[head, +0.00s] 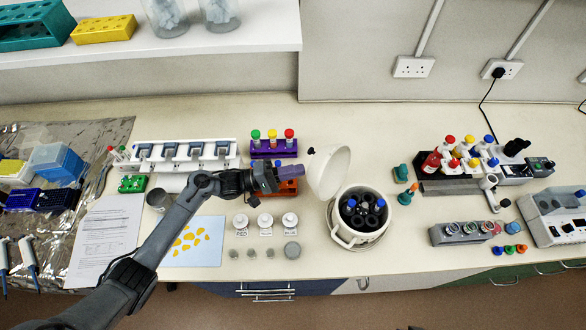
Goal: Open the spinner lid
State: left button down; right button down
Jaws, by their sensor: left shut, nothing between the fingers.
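The spinner (346,236) is a round white pot on the bench, right of centre. Its white lid (330,172) stands up, tilted back at the pot's back left, with a small black knob. The pot's mouth is uncovered and shows a dark rotor (362,214) with several round holes, some with blue in them. My left gripper (300,171) is shut and empty, just left of the lid; I cannot tell whether its tip touches it. My right gripper is out of view.
A purple rack (273,153) with capped tubes stands behind my left gripper, and an orange rack (288,188) lies partly under it. Labelled white bottles (265,222) stand in front. The bench right of the pot has free room before the grey block (460,233).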

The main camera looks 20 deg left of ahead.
aim_at(311, 169)
pick_arm(q)
jog(key=r+p, duration=0.1)
jog(key=p, duration=0.1)
jog(key=d+m+p, duration=0.1)
jog(key=p, duration=0.1)
jog(key=r+g+y+p, duration=0.1)
jog(key=shift+s+d+r+m+p, duration=0.25)
jog(key=shift+d+r+m+p, duration=0.05)
jog(key=shift+d+r+p, duration=0.1)
jog(key=shift+d+p, duration=0.25)
jog(key=shift+p, duration=0.15)
jog(key=shift+f+m, duration=0.15)
jog(key=shift+m, duration=0.15)
jog(key=shift+a, duration=0.1)
